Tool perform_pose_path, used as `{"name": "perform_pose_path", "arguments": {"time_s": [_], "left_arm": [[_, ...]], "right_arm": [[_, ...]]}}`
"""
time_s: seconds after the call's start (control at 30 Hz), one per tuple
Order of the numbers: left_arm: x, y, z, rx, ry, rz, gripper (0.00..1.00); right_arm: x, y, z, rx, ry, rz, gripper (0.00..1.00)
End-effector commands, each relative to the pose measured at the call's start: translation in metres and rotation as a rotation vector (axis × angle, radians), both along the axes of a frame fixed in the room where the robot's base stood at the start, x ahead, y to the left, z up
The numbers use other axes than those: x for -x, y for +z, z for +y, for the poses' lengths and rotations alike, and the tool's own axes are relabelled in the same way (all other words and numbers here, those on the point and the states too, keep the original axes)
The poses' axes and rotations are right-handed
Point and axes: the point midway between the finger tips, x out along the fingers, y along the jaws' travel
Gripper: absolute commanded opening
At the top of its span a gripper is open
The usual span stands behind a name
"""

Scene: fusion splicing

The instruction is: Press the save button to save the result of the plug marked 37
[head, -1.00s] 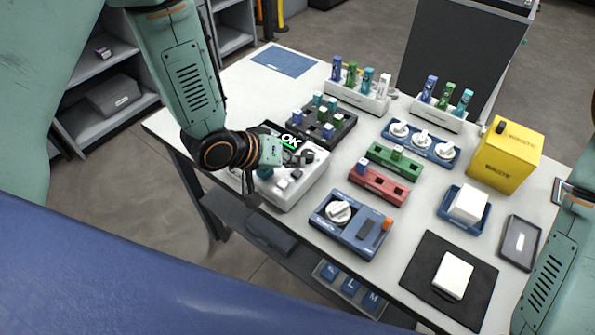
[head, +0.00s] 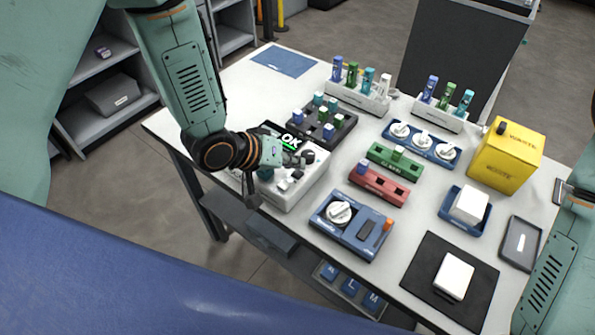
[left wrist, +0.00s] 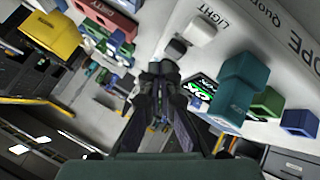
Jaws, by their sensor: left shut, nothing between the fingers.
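A white device (head: 308,185) stands at the left of the table, its screen (head: 291,142) showing a green OK. Pale buttons (head: 283,185) sit on its top. I cannot read which is the save button. My left gripper (head: 298,160) is shut and empty, over the device beside the screen. In the left wrist view its fingers (left wrist: 162,75) point at the device, and they hide part of it. A white button (left wrist: 200,32) by the word LIGHT and a teal block (left wrist: 240,95) by the screen show there. I cannot make out a plug marked 37.
A black rack (head: 340,135) with small plugs stands close behind the device. A blue unit with a dial (head: 350,240) stands in front on the right. Green (head: 380,158) and red (head: 392,190) strips and a yellow waste box (head: 507,160) are further right.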

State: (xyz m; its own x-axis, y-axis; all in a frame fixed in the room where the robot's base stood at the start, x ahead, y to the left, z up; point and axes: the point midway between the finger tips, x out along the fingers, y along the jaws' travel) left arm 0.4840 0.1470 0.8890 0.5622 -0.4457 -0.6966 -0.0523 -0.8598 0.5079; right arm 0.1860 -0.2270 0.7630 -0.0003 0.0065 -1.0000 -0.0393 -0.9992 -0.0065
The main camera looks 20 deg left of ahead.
Motion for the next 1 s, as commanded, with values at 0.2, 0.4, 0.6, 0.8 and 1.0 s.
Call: {"name": "perform_pose_path", "arguments": {"time_s": [0.2, 0.4, 0.6, 0.8, 1.0], "left_arm": [[0.0002, -0.0074, -0.0001, -0.001, 0.001, 0.0, 0.0], [0.0001, -0.0072, -0.0003, 0.0, 0.0, 0.0, 0.0], [0.0002, -0.0076, -0.0003, 0.0, 0.0, 0.0, 0.0], [0.0003, -0.0098, -0.0003, 0.0, -0.001, 0.001, 0.0], [0.0003, -0.0118, -0.0003, 0.0, -0.001, 0.001, 0.0]], "right_arm": [[0.0001, -0.0021, 0.0, 0.0, 0.0, 0.0, 0.0], [0.0001, -0.0019, 0.0, 0.0, 0.0, 0.0, 0.0], [0.0001, -0.0021, 0.0, 0.0, 0.0, 0.0, 0.0], [0.0001, -0.0031, 0.0, 0.0, 0.0, 0.0, 0.0], [0.0001, -0.0041, 0.0, 0.0, 0.0, 0.0, 0.0]]}}
